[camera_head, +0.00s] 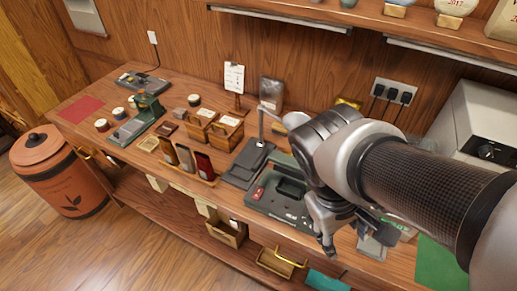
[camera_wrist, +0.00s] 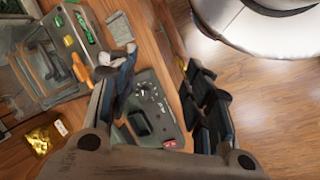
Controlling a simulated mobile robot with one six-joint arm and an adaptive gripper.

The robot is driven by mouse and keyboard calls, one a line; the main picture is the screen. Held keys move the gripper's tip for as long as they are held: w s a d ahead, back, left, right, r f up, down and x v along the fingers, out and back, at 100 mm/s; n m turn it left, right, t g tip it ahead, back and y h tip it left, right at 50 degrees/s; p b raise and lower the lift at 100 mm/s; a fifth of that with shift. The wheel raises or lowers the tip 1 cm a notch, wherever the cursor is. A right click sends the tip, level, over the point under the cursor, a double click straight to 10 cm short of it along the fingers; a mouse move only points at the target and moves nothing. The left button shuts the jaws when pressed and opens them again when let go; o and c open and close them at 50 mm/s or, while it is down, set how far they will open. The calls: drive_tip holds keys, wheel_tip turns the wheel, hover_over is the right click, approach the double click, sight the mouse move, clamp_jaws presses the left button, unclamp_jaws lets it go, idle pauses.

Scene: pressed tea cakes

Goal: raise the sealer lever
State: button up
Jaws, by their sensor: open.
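A dark green-grey machine (camera_head: 280,205), which looks like the sealer, lies on the bench in the middle, with a red part at its left end. In the wrist view its grey panel (camera_wrist: 165,112) shows between my fingers, with a black raised part and a small red part. I cannot tell for sure which part is the lever. My gripper (camera_head: 328,235) is open and empty, pointing down at the machine's right end and overlapping it in the head view. In the wrist view my gripper (camera_wrist: 165,95) has its fingers apart. Whether it touches the machine is unclear.
A scale-like device (camera_head: 248,160) with a post stands left of the machine. Wooden boxes (camera_head: 225,132) and a green press (camera_head: 137,122) are farther left. A grey box-shaped appliance (camera_head: 475,120) stands at right. A shelf (camera_head: 340,12) hangs above.

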drive_tip(key=w+f+n+h, duration=0.1)
drive_tip(key=n+h, duration=0.1)
drive_tip(key=w+d+f+n+h, duration=0.1)
drive_tip(key=w+n+h, duration=0.1)
drive_tip(key=w+f+n+g+h, duration=0.1)
drive_tip(key=w+n+h, duration=0.1)
drive_tip(key=shift+d+h, duration=0.4)
drive_tip(key=c, duration=0.6)
drive_tip(key=w+a+f+n+t+h, duration=0.1)
drive_tip(key=w+n, duration=0.1)
drive_tip(key=w+a+n+t+h, duration=0.1)
drive_tip(key=w+n+h, duration=0.1)
drive_tip(key=w+a+f+n+t+h, duration=0.1)
drive_tip(key=w+n+t+h, duration=0.1)
drive_tip(key=shift+w+a+f+n+b, duration=0.3)
drive_tip(key=shift+a+f+b, duration=0.05)
clamp_jaws()
drive_tip(key=w+a+f+n+t+y, duration=0.2)
drive_tip(key=a+f+n+t+y, duration=0.1)
drive_tip(key=a+f+n+t, duration=0.3)
drive_tip(key=w+a+f+n+t+y, duration=0.3)
drive_tip(key=a+f+n+t, duration=0.4)
drive_tip(key=a+n+t, duration=0.2)
drive_tip(key=shift+a+n+t, duration=0.4)
drive_tip(key=shift+a+n, duration=0.2)
drive_tip(key=shift+a, duration=0.4)
drive_tip(key=shift+r, duration=0.1)
